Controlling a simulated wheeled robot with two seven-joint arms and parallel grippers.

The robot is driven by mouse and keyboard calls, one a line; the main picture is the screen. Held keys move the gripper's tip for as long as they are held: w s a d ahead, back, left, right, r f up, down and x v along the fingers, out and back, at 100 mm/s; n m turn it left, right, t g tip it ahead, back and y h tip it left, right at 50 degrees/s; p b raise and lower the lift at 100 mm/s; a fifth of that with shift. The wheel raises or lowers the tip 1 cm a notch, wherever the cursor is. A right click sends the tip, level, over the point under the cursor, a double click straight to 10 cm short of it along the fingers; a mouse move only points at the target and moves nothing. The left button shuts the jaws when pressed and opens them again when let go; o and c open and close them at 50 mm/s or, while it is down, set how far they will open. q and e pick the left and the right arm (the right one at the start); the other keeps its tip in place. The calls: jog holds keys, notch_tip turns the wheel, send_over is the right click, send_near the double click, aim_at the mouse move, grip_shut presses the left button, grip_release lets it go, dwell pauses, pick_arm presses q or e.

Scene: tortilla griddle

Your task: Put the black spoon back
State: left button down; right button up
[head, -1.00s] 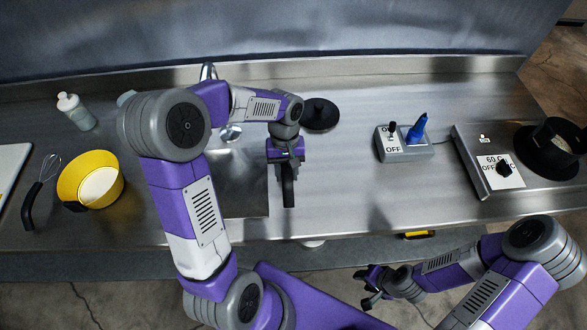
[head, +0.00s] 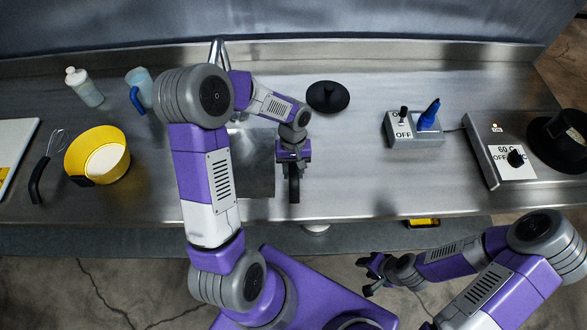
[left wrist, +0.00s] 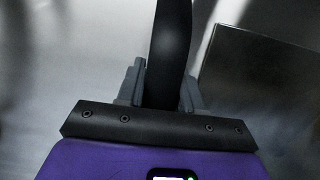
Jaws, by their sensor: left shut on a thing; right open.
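My left gripper (head: 293,165) is above the steel counter near the middle, just right of the sink. It is shut on the black spoon (head: 294,190), which points toward the counter's front edge. In the left wrist view the spoon's dark, smooth shaft (left wrist: 169,50) rises between the two grey fingers. The far end of the spoon is out of that view. My right gripper (head: 372,275) is open and empty, in front of the counter at the lower right.
A black lid (head: 328,97) lies behind my left gripper. A switch box (head: 415,140) with a blue object (head: 429,115) and a hot plate (head: 488,150) stand to the right. A yellow bowl (head: 97,138), a whisk (head: 46,165) and a bottle (head: 86,88) are at left. The counter between the lid and switch box is clear.

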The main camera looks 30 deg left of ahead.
pick_arm(q)
jog(key=c, duration=0.7)
grip_release()
jog(key=shift+f, duration=0.1)
jog(key=shift+c, duration=0.2)
jog(key=shift+w+r+p, duration=0.1)
jog(key=shift+r+p, duration=0.2)
jog(key=shift+r, duration=0.15)
jog(key=p+v, duration=0.1)
jog(key=v, duration=1)
jog(key=shift+a+r+p, duration=0.1)
jog(key=shift+r+p, duration=0.15)
jog(key=shift+p, duration=0.05)
